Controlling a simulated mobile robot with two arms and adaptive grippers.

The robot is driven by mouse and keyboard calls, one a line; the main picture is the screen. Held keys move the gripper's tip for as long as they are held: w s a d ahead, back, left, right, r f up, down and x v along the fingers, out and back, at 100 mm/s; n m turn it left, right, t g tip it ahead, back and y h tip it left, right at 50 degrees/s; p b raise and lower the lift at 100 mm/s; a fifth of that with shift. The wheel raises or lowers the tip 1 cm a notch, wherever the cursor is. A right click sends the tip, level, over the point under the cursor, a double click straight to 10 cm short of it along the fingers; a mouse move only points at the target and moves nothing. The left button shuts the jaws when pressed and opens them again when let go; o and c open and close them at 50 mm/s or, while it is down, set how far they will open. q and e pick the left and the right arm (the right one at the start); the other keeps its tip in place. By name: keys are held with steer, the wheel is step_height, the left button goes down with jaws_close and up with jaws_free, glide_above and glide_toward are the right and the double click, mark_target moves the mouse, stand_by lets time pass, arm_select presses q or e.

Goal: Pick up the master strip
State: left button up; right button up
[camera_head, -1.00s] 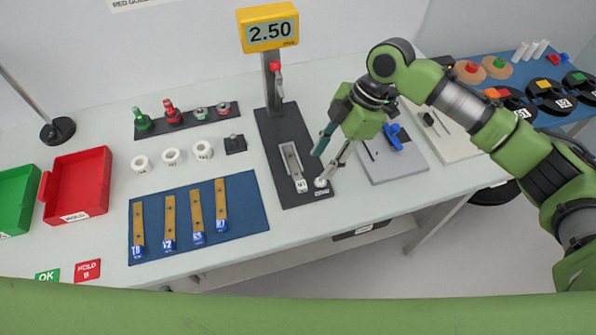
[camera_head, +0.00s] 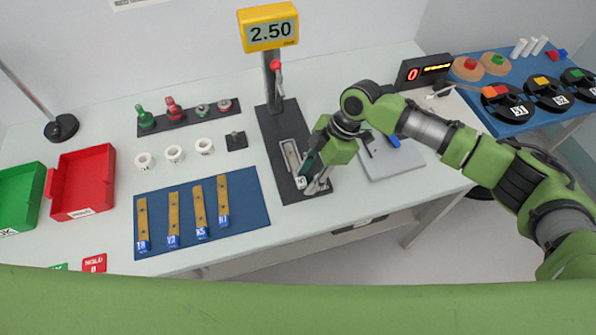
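The master strip (camera_head: 291,156) appears to be the grey metal strip with a white label at its near end, lying in the dark base (camera_head: 276,128) of the thickness gauge. My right gripper (camera_head: 308,182) points down at the strip's near end, with its fingers close around or beside the white label. The fingers overlap the label and each other in this view, so I cannot tell whether they touch the strip or how wide they stand. My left gripper is not in view.
The yellow gauge display (camera_head: 268,27) reads 2.50 above the strip. A blue mat (camera_head: 246,197) with several brass strips lies to the left. A grey board (camera_head: 398,176) with a blue part lies right of the gripper. Red (camera_head: 95,200) and green trays stand at far left.

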steer(key=c, duration=0.8)
steer(key=shift+o, duration=0.2)
steer(key=shift+r, duration=0.1)
